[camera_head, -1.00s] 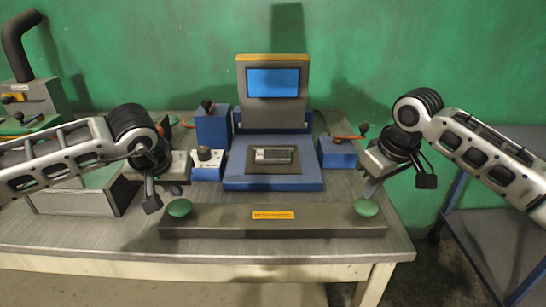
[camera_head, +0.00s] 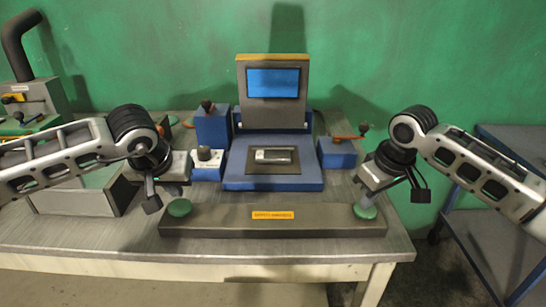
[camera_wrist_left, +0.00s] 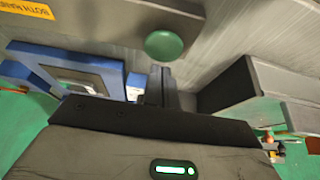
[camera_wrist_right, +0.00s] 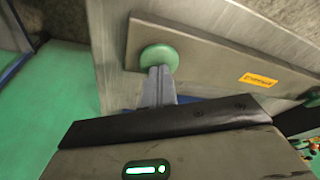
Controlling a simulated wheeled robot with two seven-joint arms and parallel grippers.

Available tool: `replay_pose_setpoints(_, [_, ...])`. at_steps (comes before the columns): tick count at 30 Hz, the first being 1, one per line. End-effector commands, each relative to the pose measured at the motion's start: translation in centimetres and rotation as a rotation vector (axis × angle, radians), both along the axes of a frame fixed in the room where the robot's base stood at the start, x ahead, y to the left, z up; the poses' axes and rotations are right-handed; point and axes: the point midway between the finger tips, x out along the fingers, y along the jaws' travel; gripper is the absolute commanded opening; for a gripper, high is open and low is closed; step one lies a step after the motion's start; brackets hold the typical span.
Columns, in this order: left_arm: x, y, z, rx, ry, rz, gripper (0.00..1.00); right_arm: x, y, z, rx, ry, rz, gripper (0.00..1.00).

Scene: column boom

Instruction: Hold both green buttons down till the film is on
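The left green button (camera_head: 179,208) and right green button (camera_head: 365,211) sit at opposite ends of a long grey bar (camera_head: 225,221). My left gripper (camera_wrist_left: 163,86) has its fingers together and empty. Its tips are close to the left button (camera_wrist_left: 165,45), with a gap showing in the left wrist view. My right gripper (camera_wrist_right: 159,82) is also shut, its tips at the right button (camera_wrist_right: 158,57); they overlap it in view, and I cannot tell whether it is pressed. Behind the bar, a blue press (camera_head: 272,182) holds a small silver-framed device (camera_head: 272,156) under a raised grey head with a blue panel (camera_head: 273,83).
A blue box with a knob (camera_head: 212,128) and a small blue-white box (camera_head: 207,164) stand left of the press. A blue lever box (camera_head: 337,153) stands right. A grey box (camera_head: 75,195) lies at left. An orange label (camera_head: 272,215) marks the bar's middle.

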Motion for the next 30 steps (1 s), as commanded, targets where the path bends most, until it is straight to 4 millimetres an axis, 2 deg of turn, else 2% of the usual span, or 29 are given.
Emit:
replay_pose_setpoints(24, [0.0,0.0,-3.0,0.000,0.002,0.000,0.00,-0.1,0.0,-0.1,-0.001,0.003,0.001,0.00])
replay_pose_setpoints(30, [0.0,0.0,-3.0,0.000,0.002,0.000,0.00,-0.1,0.0,-0.1,-0.001,0.003,0.001,0.00])
